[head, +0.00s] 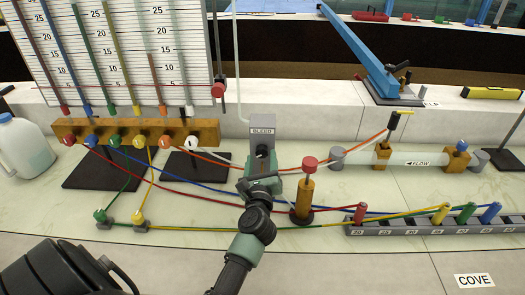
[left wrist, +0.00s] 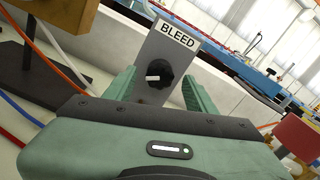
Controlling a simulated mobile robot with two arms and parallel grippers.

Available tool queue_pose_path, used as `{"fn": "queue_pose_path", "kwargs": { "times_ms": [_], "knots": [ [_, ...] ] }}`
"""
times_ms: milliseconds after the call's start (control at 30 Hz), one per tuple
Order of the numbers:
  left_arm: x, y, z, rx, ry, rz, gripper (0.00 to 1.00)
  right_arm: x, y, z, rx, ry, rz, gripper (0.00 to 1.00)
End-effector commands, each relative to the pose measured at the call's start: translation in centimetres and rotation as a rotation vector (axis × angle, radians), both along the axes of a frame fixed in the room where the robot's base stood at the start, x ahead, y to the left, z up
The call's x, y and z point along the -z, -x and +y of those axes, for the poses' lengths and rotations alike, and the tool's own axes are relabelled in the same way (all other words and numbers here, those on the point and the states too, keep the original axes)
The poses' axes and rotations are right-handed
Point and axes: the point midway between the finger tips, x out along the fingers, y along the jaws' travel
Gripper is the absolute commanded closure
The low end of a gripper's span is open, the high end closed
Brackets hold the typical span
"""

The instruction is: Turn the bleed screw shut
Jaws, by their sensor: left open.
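The bleed screw is a round black knob with a white pointer mark (left wrist: 158,82), set on the face of a grey block (left wrist: 168,50) labelled BLEED. Its white mark lies nearly level, toward the left in the left wrist view. The grey block (head: 263,123) stands at mid-table in the head view. My left gripper (head: 261,163) is right in front of it. In the left wrist view the green fingers (left wrist: 158,77) are open, one on each side of the knob, with gaps showing. Whether the tips reach knob depth is unclear. My right gripper is out of view.
A wooden manifold (head: 150,132) with coloured tubes and a scale board (head: 130,50) stands left of the block. A red-topped wooden post (head: 305,190) stands close on the right. Tubes cross the table, and a grey peg rail (head: 420,227) lies at right.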

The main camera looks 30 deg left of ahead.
Motion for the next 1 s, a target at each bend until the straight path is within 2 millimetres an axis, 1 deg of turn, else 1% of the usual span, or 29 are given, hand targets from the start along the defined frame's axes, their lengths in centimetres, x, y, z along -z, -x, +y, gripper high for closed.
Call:
{"fn": "queue_pose_path", "kwargs": {
  "times_ms": [67, 200, 400, 567, 600, 667, 700, 767, 1000],
  "knots": [
    [-0.2, -1.1, 0.7, 0.000, -0.002, -0.001, 0.44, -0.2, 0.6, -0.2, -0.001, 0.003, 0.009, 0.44],
    [-0.1, -2.4, 1.4, 0.001, -0.003, -0.001, 0.44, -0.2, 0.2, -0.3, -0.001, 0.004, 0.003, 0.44],
    [0.0, -2.9, 1.8, 0.001, -0.002, 0.000, 0.44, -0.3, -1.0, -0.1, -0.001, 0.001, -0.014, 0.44],
    [0.0, -2.8, 1.8, 0.001, -0.003, 0.000, 0.44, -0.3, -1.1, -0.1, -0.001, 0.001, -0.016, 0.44],
    [0.0, -2.8, 1.8, 0.001, -0.003, 0.000, 0.55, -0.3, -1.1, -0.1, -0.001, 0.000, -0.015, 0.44],
    [0.0, -2.8, 1.7, 0.001, -0.003, 0.000, 0.72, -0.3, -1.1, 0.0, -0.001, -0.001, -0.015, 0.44],
    [0.0, -2.8, 1.7, 0.001, -0.003, 0.000, 0.83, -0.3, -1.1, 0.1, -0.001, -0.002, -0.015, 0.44],
    [0.0, -2.8, 1.7, 0.001, -0.003, 0.000, 1.00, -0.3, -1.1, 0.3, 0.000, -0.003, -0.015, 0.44],
    [-0.1, -2.8, 1.7, 0.001, -0.014, 0.007, 1.00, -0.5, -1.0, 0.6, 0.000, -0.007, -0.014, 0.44]
  ]
}}
